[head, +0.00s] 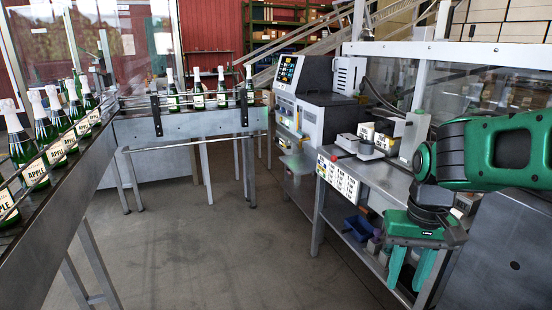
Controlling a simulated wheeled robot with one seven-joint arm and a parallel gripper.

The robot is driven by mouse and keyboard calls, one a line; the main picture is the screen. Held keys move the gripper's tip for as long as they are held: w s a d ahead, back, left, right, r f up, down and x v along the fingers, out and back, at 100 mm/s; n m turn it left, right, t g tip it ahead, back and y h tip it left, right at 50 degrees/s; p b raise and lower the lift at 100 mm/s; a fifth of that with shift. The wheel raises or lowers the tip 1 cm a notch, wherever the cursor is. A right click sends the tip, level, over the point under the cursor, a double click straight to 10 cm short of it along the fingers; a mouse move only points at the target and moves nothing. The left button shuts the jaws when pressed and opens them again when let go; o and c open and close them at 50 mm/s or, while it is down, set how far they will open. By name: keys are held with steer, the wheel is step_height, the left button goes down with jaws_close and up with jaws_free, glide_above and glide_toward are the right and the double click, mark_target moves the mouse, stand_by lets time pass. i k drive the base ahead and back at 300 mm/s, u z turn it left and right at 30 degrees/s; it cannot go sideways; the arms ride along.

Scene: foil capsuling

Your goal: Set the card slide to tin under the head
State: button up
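My gripper (406,286) hangs at the lower right in the head view, pointing down, in front of the bench. Its two green fingers are apart with nothing seen between them. A white card strip with dark printed marks (338,178) is on the front edge of the bench, to the left of my gripper and apart from it. A small red part (333,157) is at its upper left end. The marks are too small to read, so I cannot tell which one is set. A grey machine with a lit screen (289,70) stands behind, left of the bench.
Small white boxes (367,132) stand on the bench top (385,174). A blue bin (359,228) and other containers are on the shelf below. Green bottles with apple labels (57,150) line the conveyor (50,204) at left. The floor between is clear.

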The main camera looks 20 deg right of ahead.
mark_target(350, 141)
steer(key=i, duration=1.55)
steer(key=z, duration=1.15)
